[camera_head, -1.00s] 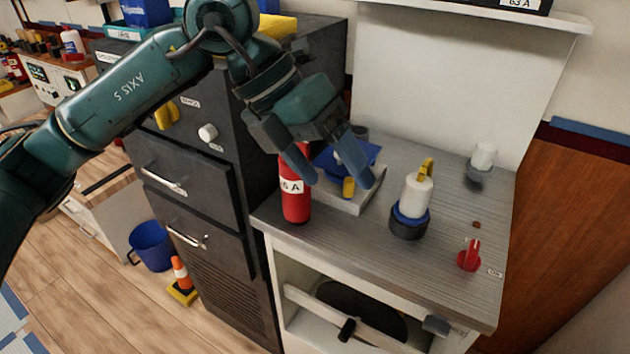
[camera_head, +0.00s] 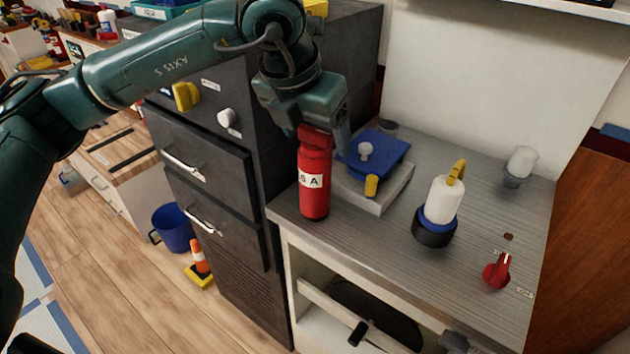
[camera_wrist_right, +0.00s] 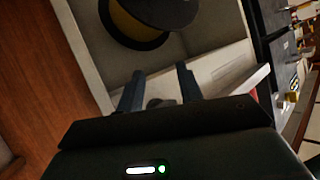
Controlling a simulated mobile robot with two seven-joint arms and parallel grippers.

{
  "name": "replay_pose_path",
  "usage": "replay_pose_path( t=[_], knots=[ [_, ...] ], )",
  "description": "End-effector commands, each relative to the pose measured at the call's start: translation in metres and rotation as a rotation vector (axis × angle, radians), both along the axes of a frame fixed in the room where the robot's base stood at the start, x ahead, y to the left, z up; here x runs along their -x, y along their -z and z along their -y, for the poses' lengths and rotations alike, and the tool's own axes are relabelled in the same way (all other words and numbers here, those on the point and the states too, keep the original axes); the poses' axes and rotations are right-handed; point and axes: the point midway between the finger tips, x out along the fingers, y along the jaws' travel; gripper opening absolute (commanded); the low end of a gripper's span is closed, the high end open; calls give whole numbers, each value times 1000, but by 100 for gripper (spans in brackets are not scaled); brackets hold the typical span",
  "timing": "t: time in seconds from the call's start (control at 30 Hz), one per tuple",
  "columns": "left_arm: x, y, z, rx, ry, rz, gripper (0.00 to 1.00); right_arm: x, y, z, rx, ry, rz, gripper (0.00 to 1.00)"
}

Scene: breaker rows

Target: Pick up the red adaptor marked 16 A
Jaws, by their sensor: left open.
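The red adaptor (camera_head: 314,185) is a tall red cylinder with a white label ending in "A"; the label's start is turned away. It stands upright near the left edge of the grey worktop (camera_head: 385,255). My left gripper (camera_head: 318,132) is open, pointing down at the adaptor's top. One finger shows just right of the top; the other is hard to make out. I cannot tell whether the fingers touch it. My right gripper (camera_wrist_right: 160,85) shows in the right wrist view with its fingers apart, in front of the cabinet's lower opening.
A blue-topped block on a grey base (camera_head: 378,195) stands close right of the adaptor. A white and blue adaptor (camera_head: 443,205), a red knob (camera_head: 497,270) and a pale cup-like piece (camera_head: 519,168) are farther right. A dark drawer cabinet (camera_head: 220,215) borders the left.

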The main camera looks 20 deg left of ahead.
Motion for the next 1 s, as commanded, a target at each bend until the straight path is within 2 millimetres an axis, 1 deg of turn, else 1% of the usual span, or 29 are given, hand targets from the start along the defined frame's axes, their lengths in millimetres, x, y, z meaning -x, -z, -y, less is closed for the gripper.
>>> replay_pose_path(
  t=[0.2,0.3,0.57,1.0],
  knots=[
    [-12,31,-1,0,-1,-4,76,-1,3,-1,3,-3,-19,36],
    [-15,39,1,1,1,-3,76,-3,2,-1,2,-5,-14,36],
    [-16,42,1,0,1,-1,76,-6,-1,-2,1,-5,-6,36],
    [-16,41,1,1,2,-1,41,-3,0,-2,-1,-5,-11,36]
  ],
)
